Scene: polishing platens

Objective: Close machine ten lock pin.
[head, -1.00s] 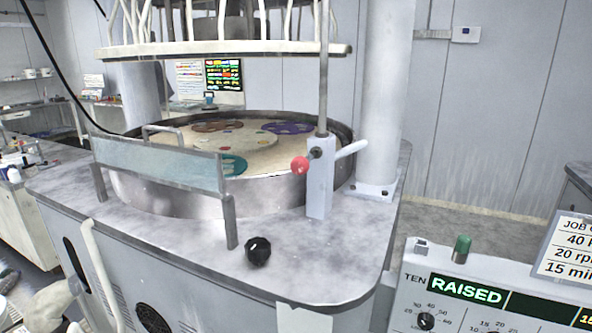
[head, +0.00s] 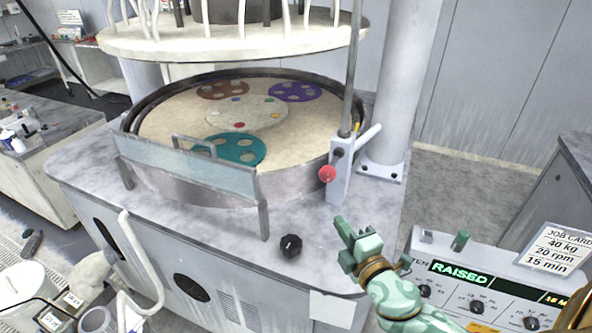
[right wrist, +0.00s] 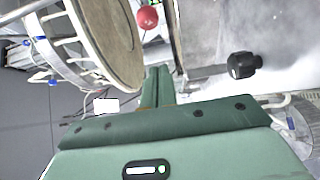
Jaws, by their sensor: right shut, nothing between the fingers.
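The lock pin, with a red ball knob (head: 327,174), sticks out of the left side of a grey block (head: 341,178) at the platen rim. A thin upright rod rises from the block, and a white lever (head: 367,136) angles up to its right. The red knob also shows at the top of the right wrist view (right wrist: 147,18). My right gripper (head: 346,226) is shut and empty, in front of and below the block, apart from the knob. Its closed fingers (right wrist: 156,75) point towards the knob in the wrist view. My left gripper is not in view.
The control panel (head: 478,268) reads TEN and RAISED, beside a job card (head: 555,247). A black knob (head: 291,246) stands on the machine top. A clear splash guard (head: 187,168) fronts the platen (head: 165,120). The raised upper plate (head: 230,44) hangs above.

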